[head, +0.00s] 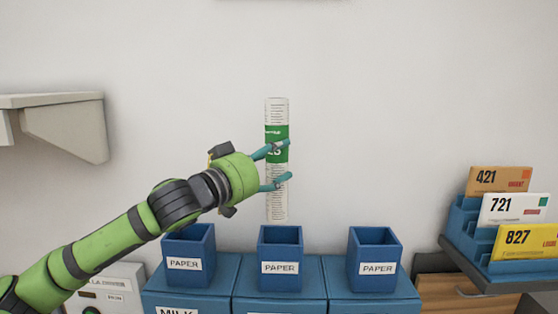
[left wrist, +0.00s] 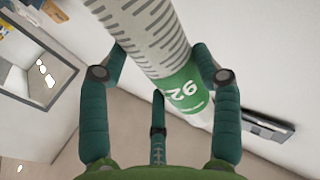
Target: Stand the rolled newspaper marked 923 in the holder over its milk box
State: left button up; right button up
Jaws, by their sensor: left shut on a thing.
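A rolled newspaper (head: 276,205) with a green band stands upright in the air in the head view. My left gripper (head: 282,162) is shut on it around the middle. In the left wrist view the newspaper (left wrist: 150,35) runs between the fingers of my left gripper (left wrist: 165,75), and its band shows "92", with the rest of the number hidden. Below it is the middle blue holder (head: 281,282), labelled PAPER; the newspaper's lower end is a little above its opening. Two like holders, left (head: 188,278) and right (head: 375,281), stand beside it. My right gripper is not in view.
The holders stand on blue milk boxes (head: 240,285) in a row; their numbers are not visible. A blue rack (head: 465,225) with cards 421, 721 and 827 is at the right. A grey shelf (head: 60,105) juts out at the left. The wall behind is clear.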

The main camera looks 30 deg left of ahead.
aim_at(274, 220)
pick_arm(q)
jog(key=f, duration=0.1)
jog(key=w+f+b, duration=0.1)
jog(key=f, duration=0.1)
jog(key=shift+w+d+b, duration=0.2)
jog(key=shift+w+b, duration=0.1)
notch_tip(274, 220, down, 2)
jog(key=shift+a+f+b, duration=0.1)
jog(key=shift+f+b, duration=0.1)
jog(key=shift+b, duration=1)
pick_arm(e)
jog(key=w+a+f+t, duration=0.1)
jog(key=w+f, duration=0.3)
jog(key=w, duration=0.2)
pick_arm(q)
notch_tip(274, 220, down, 3)
jog(key=b, duration=0.3)
jog(key=shift+f, duration=0.2)
notch_tip(274, 220, down, 2)
jog(key=b, duration=0.2)
jog(key=shift+f+b, duration=0.25)
jog(key=shift+b, duration=0.05)
jog(key=shift+f+b, duration=0.9)
jog(key=shift+b, duration=0.05)
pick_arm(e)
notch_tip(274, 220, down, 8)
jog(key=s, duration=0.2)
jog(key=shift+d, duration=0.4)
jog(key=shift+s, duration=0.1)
